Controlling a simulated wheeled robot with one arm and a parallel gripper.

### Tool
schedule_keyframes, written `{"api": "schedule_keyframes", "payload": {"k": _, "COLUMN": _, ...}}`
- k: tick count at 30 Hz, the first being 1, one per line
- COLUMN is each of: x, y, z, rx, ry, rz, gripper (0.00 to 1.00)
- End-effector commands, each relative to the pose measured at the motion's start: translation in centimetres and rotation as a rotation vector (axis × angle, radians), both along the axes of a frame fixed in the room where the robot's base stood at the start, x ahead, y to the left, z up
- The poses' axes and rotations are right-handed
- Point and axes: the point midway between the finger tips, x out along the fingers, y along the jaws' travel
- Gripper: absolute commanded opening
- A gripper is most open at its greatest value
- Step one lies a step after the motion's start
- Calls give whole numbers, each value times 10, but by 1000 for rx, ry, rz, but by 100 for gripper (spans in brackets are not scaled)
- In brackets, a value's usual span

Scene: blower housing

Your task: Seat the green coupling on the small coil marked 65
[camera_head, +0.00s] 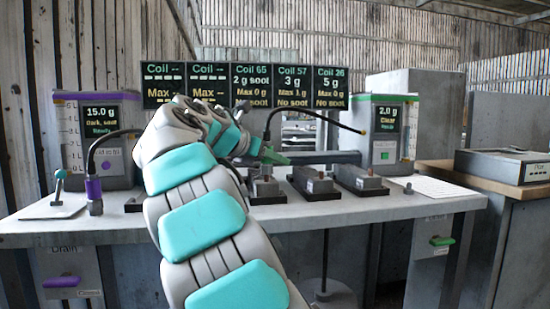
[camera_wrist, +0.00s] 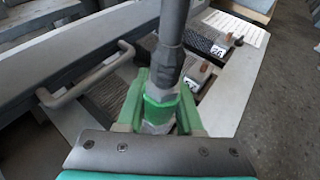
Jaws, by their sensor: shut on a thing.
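The green coupling (camera_wrist: 160,112) sits between the green fingers of my gripper (camera_wrist: 160,100) in the wrist view, with a dark hose rising from it. The coil nearest below my gripper (camera_head: 265,191) stands under the sign reading Coil 65. In the wrist view a dark ribbed block (camera_wrist: 107,93) shows partly behind my gripper; its marking is hidden. Whether the coupling touches a coil cannot be told.
Two more coils (camera_head: 315,185) (camera_head: 359,180) stand to the right. A grey handle rail (camera_wrist: 88,78) lies left of my gripper in the wrist view. A purple-ended hose (camera_head: 95,196) stands at the left. White paper (camera_head: 436,188) lies at the bench's right.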

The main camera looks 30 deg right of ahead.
Motion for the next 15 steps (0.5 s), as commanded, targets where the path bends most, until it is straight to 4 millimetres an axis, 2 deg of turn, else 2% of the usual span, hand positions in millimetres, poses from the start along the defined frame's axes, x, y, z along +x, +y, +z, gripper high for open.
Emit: {"api": "schedule_keyframes", "payload": {"k": 15, "x": 0, "y": 0, "z": -11, "rx": 0, "ry": -2, "rz": 1, "gripper": 0}}
